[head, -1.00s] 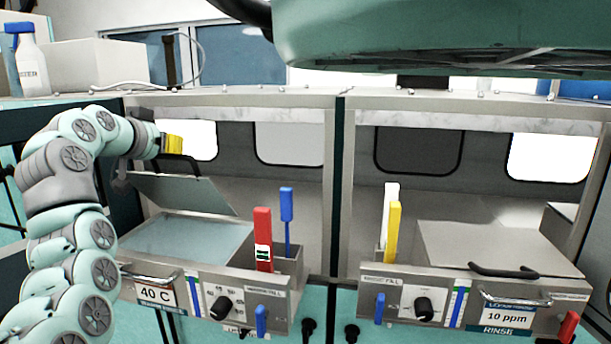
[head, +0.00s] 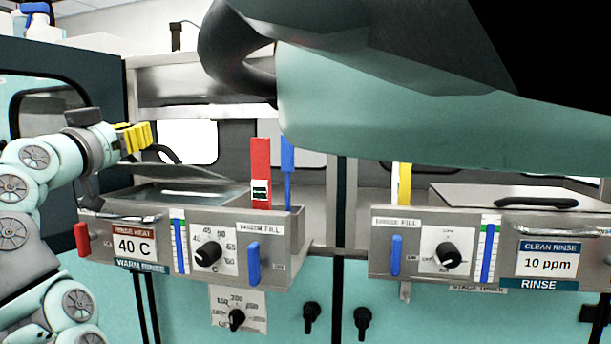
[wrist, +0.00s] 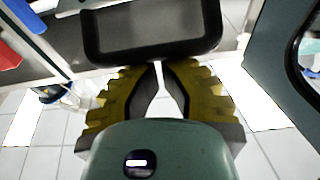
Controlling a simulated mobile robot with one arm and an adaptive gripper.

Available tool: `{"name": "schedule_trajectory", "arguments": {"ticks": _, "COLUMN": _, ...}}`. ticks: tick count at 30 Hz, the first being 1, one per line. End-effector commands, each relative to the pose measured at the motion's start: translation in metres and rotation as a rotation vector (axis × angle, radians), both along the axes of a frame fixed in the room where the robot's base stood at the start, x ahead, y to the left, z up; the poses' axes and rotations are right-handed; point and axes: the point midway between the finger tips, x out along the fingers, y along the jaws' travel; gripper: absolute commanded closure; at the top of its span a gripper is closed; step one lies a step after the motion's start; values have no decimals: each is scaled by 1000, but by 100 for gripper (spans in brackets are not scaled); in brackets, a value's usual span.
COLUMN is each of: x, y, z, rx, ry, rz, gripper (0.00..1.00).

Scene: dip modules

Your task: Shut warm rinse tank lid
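The warm rinse tank (head: 105,232), labelled WARM RINSE and 40 C, is at the left in the head view. Its grey metal lid (head: 185,171) stands tilted up, with an open gap above the tank front. The lid's black handle (head: 165,153) is just right of my gripper (head: 145,137). In the wrist view the yellow fingers (wrist: 158,66) come together at their tips with only a thin slit between them. The black handle (wrist: 155,50) lies just beyond the tips, not between them; I cannot tell whether they touch.
A red upright piece (head: 260,172) and a blue one (head: 287,160) stand right of the tank opening. The clean rinse tank (head: 548,238) at the right has its lid (head: 480,192) down. A large teal body part of mine blocks the upper right.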

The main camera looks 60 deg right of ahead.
Motion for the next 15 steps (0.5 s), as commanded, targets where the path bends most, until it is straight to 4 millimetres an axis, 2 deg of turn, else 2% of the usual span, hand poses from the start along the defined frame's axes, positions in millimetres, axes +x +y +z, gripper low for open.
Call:
{"name": "schedule_trajectory", "arguments": {"ticks": 1, "x": -1, "y": 4, "z": -20, "rx": -27, "ry": -11, "rz": 2, "gripper": 100}}
{"name": "schedule_trajectory", "arguments": {"ticks": 15, "x": -8, "y": 22, "z": -69, "rx": -233, "ry": -97, "rz": 2, "gripper": 100}}
